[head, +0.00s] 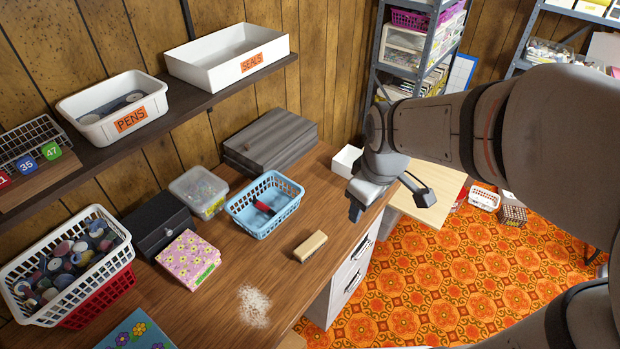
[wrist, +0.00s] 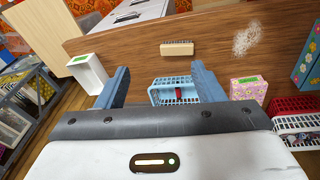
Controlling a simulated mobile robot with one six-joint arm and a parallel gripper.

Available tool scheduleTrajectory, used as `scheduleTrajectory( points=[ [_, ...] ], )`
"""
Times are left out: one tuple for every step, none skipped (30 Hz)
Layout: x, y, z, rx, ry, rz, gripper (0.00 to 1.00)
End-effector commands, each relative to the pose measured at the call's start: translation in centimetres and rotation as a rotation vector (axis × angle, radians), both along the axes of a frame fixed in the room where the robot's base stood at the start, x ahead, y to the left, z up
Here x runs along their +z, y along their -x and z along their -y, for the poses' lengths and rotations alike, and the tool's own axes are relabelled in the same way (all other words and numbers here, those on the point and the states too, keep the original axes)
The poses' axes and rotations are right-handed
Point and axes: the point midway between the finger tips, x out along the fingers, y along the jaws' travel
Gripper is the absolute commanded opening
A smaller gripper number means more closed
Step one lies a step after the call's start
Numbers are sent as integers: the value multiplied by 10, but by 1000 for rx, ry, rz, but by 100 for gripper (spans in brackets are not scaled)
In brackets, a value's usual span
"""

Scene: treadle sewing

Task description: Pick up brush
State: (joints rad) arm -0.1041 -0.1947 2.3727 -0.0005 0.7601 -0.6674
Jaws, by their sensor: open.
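The brush (head: 310,246) is a small tan block with paler bristles, lying on the wooden desk near its front edge. In the wrist view the brush (wrist: 177,47) appears just beyond the fingertips, roughly centred between them. My gripper (head: 357,212) is above the desk's front edge, to the right of the brush and higher than it in the head view. In the wrist view its two blue-grey fingers (wrist: 160,68) are spread wide, with nothing held between them.
A pale powder patch (head: 254,306) lies on the desk left of the brush. A light blue basket (head: 264,204) with a red item inside stands behind it. A flowered box (head: 188,260) and a clear tub (head: 199,192) stand further left. Desk around the brush is clear.

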Motion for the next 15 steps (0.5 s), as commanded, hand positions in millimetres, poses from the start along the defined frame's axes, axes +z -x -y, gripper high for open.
scheduleTrajectory(
  points=[
    [-18, -14, -9, 122, 22, -24, 62],
    [-27, -22, -13, 199, 35, -33, 62],
    [-39, -32, -20, 302, 52, -43, 62],
    [-49, -39, -24, 378, 64, -52, 62],
    [-58, -46, -30, 453, 75, -59, 62],
    [-73, -54, -36, 557, 88, -70, 62],
    [-84, -60, -42, 633, 98, -77, 62],
    [-95, -66, -47, 711, 108, -85, 62],
    [-111, -73, -54, 813, 119, -95, 62],
    [-123, -78, -59, 888, 127, -100, 62],
    [-134, -81, -65, 961, 133, -107, 62],
    [-150, -86, -71, 1055, 142, -113, 62],
    [-161, -89, -75, 1122, 148, -120, 62],
    [-172, -92, -80, 1184, 152, -124, 62],
    [-185, -94, -85, 1262, 157, -129, 62]
  ],
)
